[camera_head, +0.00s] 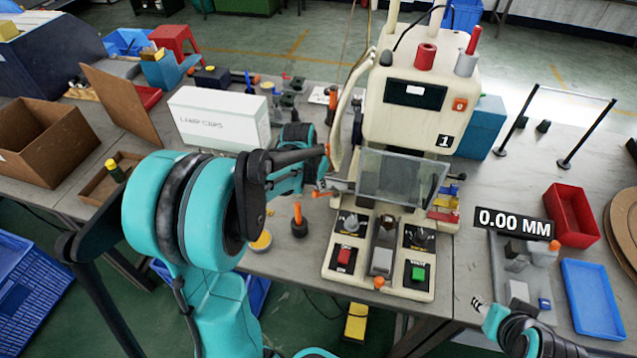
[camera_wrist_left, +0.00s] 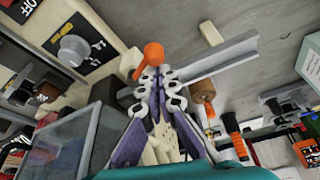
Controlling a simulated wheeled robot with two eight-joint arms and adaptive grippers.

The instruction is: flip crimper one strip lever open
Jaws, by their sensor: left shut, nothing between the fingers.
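Crimper one (camera_head: 420,110) is the cream machine marked "1" on the bench, with a clear guard (camera_head: 395,178) over its work area. In the left wrist view an orange lever knob (camera_wrist_left: 151,56) sits right at the tips of my left gripper (camera_wrist_left: 152,78). The fingers are shut together with nothing between them. The knob is at or just beyond the tips; I cannot tell whether they touch. In the head view my left gripper (camera_head: 318,189) is at the machine's left side, partly hidden by my arm. My right gripper (camera_head: 479,303) is low at the right; its fingers are too small to read.
A panel with a red button (camera_head: 344,257) and a green button (camera_head: 418,273) lies in front. A white carton (camera_head: 220,118) stands left of the machine. A red bin (camera_head: 573,215) and a blue tray (camera_head: 591,298) lie at the right, beside a grey fixture with small parts.

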